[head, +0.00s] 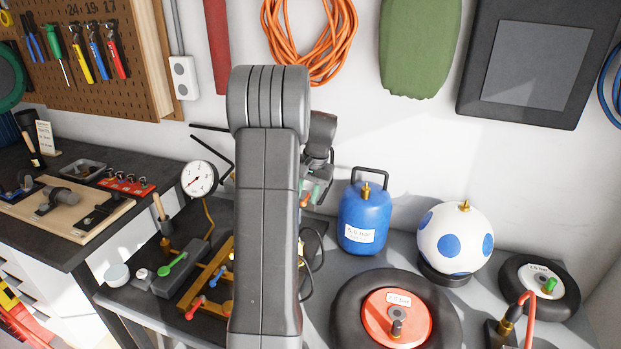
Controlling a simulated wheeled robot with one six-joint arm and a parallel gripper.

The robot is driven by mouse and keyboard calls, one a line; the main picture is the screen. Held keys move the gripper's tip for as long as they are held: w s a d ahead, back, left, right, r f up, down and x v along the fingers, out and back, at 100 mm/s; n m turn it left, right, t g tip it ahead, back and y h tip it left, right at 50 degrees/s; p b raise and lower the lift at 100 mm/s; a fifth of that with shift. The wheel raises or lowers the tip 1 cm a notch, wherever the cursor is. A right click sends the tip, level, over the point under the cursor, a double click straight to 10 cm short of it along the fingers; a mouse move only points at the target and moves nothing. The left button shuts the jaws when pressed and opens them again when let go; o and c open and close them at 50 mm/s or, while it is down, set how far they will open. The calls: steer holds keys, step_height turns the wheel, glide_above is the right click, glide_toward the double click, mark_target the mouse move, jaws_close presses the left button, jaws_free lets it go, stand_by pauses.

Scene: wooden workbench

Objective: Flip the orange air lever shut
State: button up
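My gripper (316,190) shows in the head view just right of my large grey arm, above the back of the grey bench. It is small and partly hidden, so I cannot tell whether its fingers are apart or closed. A small orange piece (306,200) shows right by the fingertips. It may be the orange air lever, but I cannot tell its position or whether it is touched. A yellow pipe frame (200,280) with a red-handled lever (194,309) and a blue-handled one (214,281) stands left of my arm, which hides part of it.
A pressure gauge (198,179) and a green-handled lever (177,260) stand at the left. Right of my arm are a blue tank (363,220), a white ball with blue spots (443,240), a large wheel (350,320) and a small wheel (568,301).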

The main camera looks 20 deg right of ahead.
step_height(320, 180, up, 13)
steer(key=s+d+b, duration=0.1)
steer(key=d, duration=0.1)
steer(key=shift+s, duration=0.25)
steer(key=shift+d+f, duration=0.1)
steer(key=shift+f, duration=0.1)
step_height(320, 180, down, 13)
steer(key=w+a+p, duration=0.1)
steer(key=a, duration=0.1)
steer(key=shift+w+a+f, duration=0.2)
steer(key=shift+w, duration=0.1)
step_height(320, 180, up, 14)
steer(key=s+d+b, duration=0.1)
steer(key=s+d, duration=0.1)
steer(key=d, duration=0.1)
steer(key=a+f, duration=0.1)
steer(key=f, duration=0.3)
steer(key=w+a+f, duration=0.1)
steer(key=f, duration=0.4)
steer(key=w+a+f+p, duration=0.1)
steer(key=f, duration=0.4)
steer(key=shift+w+a+m, duration=0.15)
steer(key=shift+a+m, duration=0.15)
steer(key=shift+m, duration=0.7)
